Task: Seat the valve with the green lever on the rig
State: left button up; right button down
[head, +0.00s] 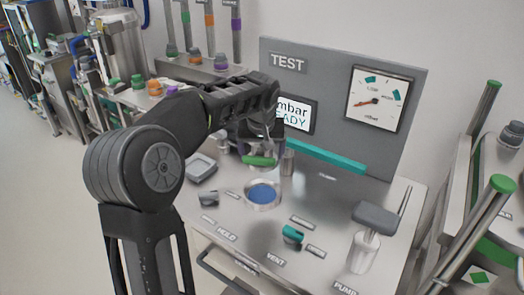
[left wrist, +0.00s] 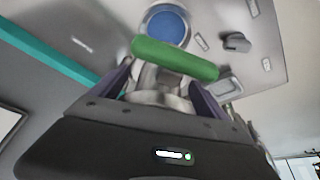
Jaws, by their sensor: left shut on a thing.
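The valve with the green lever (head: 259,161) is held by my left gripper (head: 262,146) in the head view. In the left wrist view its green lever (left wrist: 175,58) lies across the silver valve body (left wrist: 158,97), between the two fingers. The rig's round seat (head: 263,194) has a silver rim and a blue disc inside, and it is empty. It also shows in the left wrist view (left wrist: 168,24), just beyond the lever. In the head view the valve appears behind the seat and apart from it; its underside is hidden. My right gripper is not in view.
The grey TEST panel (head: 338,85) with a gauge (head: 379,99) and screen (head: 297,116) stands behind. A teal bar (head: 326,155) runs along its foot. A teal vent knob (head: 292,236) and a pump handle (head: 375,218) stand in front and right. A pipe rack stands at back left.

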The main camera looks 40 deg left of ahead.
pick_arm(q)
jog(key=shift+f+b, duration=2.75)
jog(key=shift+f, duration=0.9)
jog(key=shift+f+b, duration=1.95)
jog(key=shift+f, duration=0.4)
jog(key=o, duration=1.8)
jog(key=shift+o, duration=0.6)
jog(key=shift+s+d+f, duration=0.1)
jog(key=shift+s+f, duration=0.05)
jog(key=shift+r+p, duration=3.35)
jog(key=shift+r, duration=1.25)
